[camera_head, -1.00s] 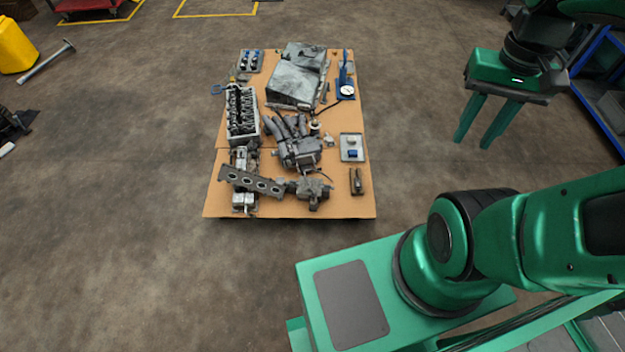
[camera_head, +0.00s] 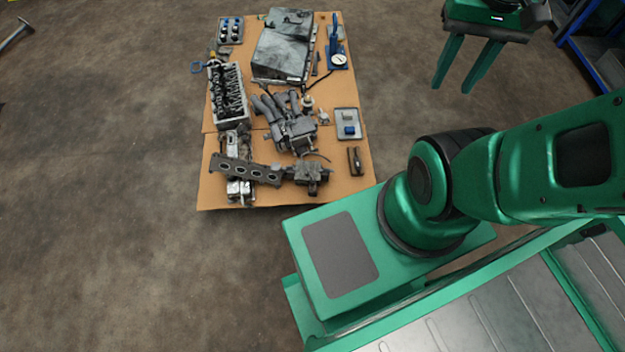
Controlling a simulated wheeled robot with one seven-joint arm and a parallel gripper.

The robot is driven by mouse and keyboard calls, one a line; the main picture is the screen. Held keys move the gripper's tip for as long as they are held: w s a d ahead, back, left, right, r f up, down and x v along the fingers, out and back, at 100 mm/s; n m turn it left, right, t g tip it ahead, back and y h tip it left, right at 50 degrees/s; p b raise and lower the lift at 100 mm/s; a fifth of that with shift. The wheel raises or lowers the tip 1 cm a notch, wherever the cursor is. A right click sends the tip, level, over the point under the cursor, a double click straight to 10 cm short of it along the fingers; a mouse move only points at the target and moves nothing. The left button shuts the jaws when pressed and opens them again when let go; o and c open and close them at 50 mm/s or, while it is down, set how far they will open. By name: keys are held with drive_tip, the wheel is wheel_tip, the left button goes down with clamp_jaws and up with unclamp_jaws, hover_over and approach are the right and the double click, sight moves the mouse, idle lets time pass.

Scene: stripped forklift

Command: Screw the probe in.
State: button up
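My gripper (camera_head: 456,85) hangs at the upper right, fingers pointing down and spread apart. Nothing shows between its fingers. It is right of the cardboard sheet and apart from every part on it. I cannot tell for sure which part is the probe. A blue stand with a round white gauge (camera_head: 338,59) is at the sheet's upper right, with a dark cable running from it towards the engine parts. A small pale fitting (camera_head: 323,117) lies near the middle, left of a grey tray (camera_head: 346,122) holding a blue piece and a pale piece.
The cardboard sheet (camera_head: 215,187) carries a large grey casing (camera_head: 284,50), a cylinder head (camera_head: 228,95), a manifold (camera_head: 290,125), a slotted bar (camera_head: 245,170) and a tray of blue-topped pieces (camera_head: 230,31). Blue shelving (camera_head: 580,40) is at upper right.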

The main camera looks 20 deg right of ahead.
drive_tip(key=w+a+f+n, duration=0.1)
drive_tip(key=w+f+n, duration=0.4)
drive_tip(key=w, duration=0.3)
drive_tip(key=w+a+f+n, duration=0.1)
drive_tip(key=w+f+n, duration=0.4)
drive_tip(key=w, duration=0.4)
drive_tip(key=w+a+f+n, duration=0.3)
drive_tip(key=w+f+n, duration=0.15)
drive_tip(key=f, duration=0.35)
drive_tip(key=w+a+f+n, duration=0.3)
drive_tip(key=w+f+n, duration=0.15)
drive_tip(key=f, duration=0.25)
drive_tip(key=n, duration=1.4)
approach(313, 180)
wheel_tip(313, 180, down, 10)
drive_tip(key=shift+s+a+f, duration=0.1)
drive_tip(key=shift+s, duration=0.05)
drive_tip(key=shift+c, duration=0.2)
clamp_jaws()
